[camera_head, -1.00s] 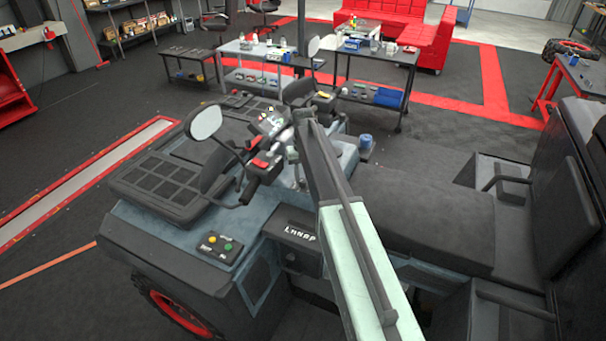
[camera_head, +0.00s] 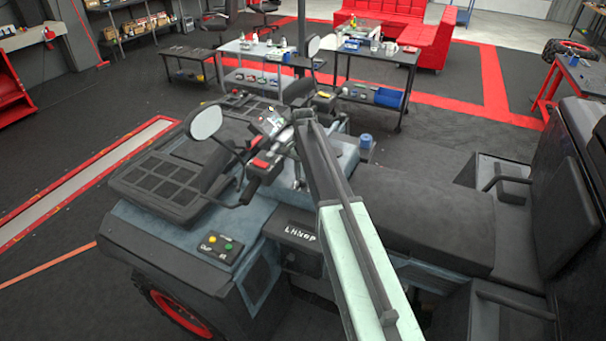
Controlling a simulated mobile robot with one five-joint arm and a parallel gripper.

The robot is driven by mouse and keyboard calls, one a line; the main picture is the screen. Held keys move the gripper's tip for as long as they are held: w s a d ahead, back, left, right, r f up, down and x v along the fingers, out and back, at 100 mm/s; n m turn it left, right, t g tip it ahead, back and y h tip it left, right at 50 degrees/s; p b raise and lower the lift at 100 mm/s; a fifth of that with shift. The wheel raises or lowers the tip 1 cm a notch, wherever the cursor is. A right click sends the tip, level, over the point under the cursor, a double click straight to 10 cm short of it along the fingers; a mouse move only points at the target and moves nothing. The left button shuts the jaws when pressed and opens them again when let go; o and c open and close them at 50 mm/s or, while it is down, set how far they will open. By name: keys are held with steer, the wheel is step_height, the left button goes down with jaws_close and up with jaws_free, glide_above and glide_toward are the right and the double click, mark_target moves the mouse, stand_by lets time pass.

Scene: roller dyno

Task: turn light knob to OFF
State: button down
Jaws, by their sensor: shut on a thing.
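The light knob is not clearly visible; it is too small or hidden among the controls in the middle of the quad bike's handlebar (camera_head: 238,203). My gripper (camera_head: 283,143) is small and partly hidden at the far end of my arm, over the handlebar controls. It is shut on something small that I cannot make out. A red-topped switch box (camera_head: 262,165) sits on the near handlebar, just left of and below my gripper. A small display (camera_head: 270,121) is just beyond it. The knob's setting cannot be read.
A mirror (camera_head: 206,123) stands left of the handlebar. The black seat (camera_head: 425,215) lies to the right. Work tables (camera_head: 372,75) stand behind on open floor.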

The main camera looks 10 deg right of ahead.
mark_target(303, 180)
steer(key=shift+m, duration=0.3)
stand_by(0.4)
steer(key=c, duration=1.1)
jaws_free()
step_height(303, 180, up, 9)
steer(key=p, duration=0.9)
